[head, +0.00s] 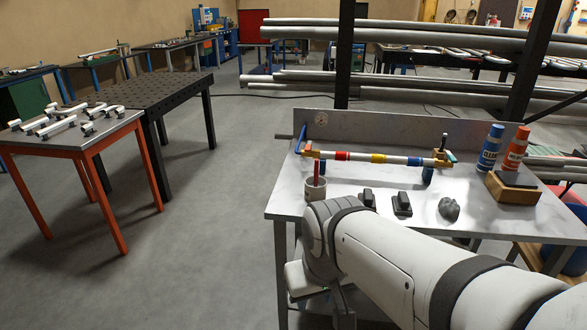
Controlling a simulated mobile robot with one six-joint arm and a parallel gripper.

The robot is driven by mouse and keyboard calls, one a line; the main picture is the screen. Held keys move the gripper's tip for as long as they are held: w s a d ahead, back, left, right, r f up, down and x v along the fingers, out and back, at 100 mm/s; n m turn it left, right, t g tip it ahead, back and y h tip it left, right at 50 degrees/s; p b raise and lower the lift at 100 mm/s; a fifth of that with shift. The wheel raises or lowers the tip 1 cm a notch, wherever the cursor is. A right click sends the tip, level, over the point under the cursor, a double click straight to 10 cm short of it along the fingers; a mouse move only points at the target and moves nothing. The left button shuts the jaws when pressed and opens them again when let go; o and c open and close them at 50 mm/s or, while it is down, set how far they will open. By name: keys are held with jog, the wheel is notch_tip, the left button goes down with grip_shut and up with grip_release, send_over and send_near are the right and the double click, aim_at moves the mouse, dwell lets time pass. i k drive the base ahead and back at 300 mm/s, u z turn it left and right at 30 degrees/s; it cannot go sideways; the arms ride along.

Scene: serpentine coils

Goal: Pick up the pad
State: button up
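Which item is the pad is not certain. A dark flat pad-like slab (518,179) lies on a wooden block (512,193) at the right of the grey metal table (300,208). A crumpled grey lump (449,208) lies on the table front, left of the block. Two small black blocks, one on the left (367,195) and one on the right (402,204), sit further left. My arm crosses the lower right. My gripper (325,300) hangs low at the table's front left, apart from these items. Its fingers are mostly hidden, so its opening does not show.
A striped bar (385,158) on supports spans the table's rear. A grey cup (316,188) holding a red item stands at left. Blue (489,148) and red (514,149) cans stand behind the wooden block. The floor left of the table is clear.

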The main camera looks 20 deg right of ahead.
aim_at(368, 199)
jog(key=z, duration=0.05)
jog(key=i, duration=1.25)
jog(key=z, duration=0.8)
jog(key=k, duration=0.6)
jog(key=z, duration=0.2)
jog(key=i, duration=0.65)
jog(key=u, duration=0.15)
